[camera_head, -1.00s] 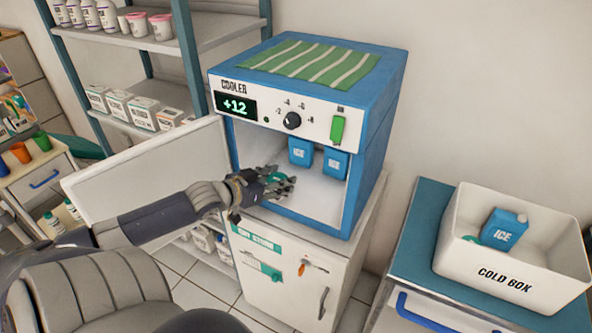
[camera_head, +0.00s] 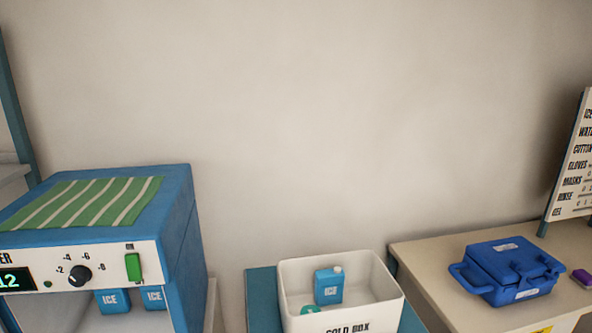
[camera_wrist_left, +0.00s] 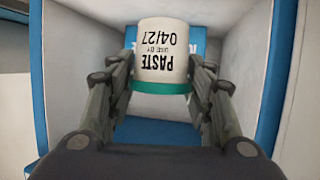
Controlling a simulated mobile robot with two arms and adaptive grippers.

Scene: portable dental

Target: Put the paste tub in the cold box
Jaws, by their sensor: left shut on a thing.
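The paste tub (camera_wrist_left: 162,45) is white with a teal band, and its label reads PASTE USE BY 04/27 upside down in the left wrist view. My left gripper (camera_wrist_left: 160,76) is shut on it, one finger on each side. Tub and gripper appear inside the cooler, with a blue surface behind the tub. The cold box (camera_head: 385,306) is a white open bin right of the cooler in the head view. It holds a blue ice pack (camera_head: 328,287) and a teal round thing (camera_head: 310,310). My right gripper is in no view.
The blue cooler (camera_head: 186,235) stands at the left, reading 12, with ice packs (camera_head: 112,301) inside and a striped green cloth (camera_head: 88,203) on top. A blue case (camera_head: 508,272) and a purple block (camera_head: 582,277) sit on the right table.

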